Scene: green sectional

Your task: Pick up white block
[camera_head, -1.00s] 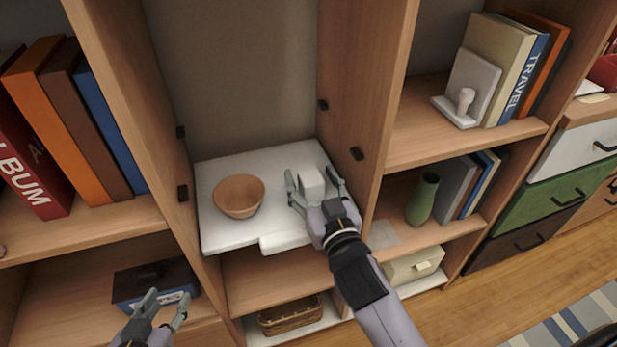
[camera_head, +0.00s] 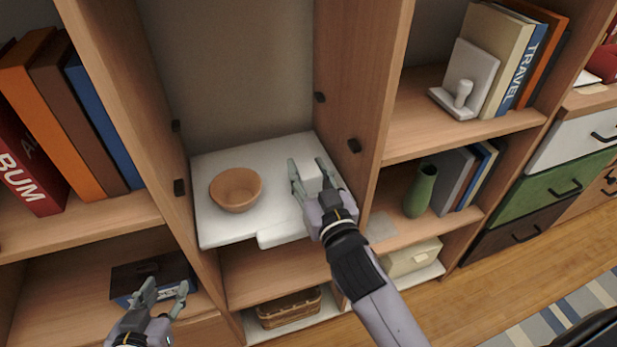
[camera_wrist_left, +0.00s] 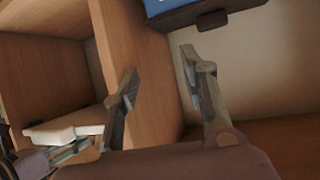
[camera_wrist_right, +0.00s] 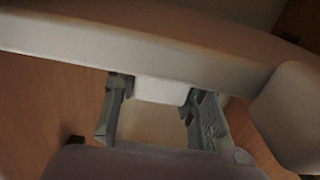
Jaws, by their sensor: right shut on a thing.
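The white block (camera_head: 312,174) sits at the right side of the white shelf board (camera_head: 235,228) in the middle cabinet. My right gripper (camera_head: 312,180) is shut on the block, with one finger on each side of it. In the right wrist view the block (camera_wrist_right: 162,91) shows between the two fingertips (camera_wrist_right: 155,95), partly hidden behind the pale board edge. I cannot tell whether the block touches the board. My left gripper (camera_head: 165,290) is open and empty, low in front of the left cabinet. Its spread fingers (camera_wrist_left: 160,75) also show in the left wrist view.
A wooden bowl (camera_head: 235,189) stands on the board left of the block. Upright cabinet panels (camera_head: 358,90) close in on both sides. A blue box (camera_head: 128,279) lies near my left gripper. A green vase (camera_head: 420,191) stands on the right shelf.

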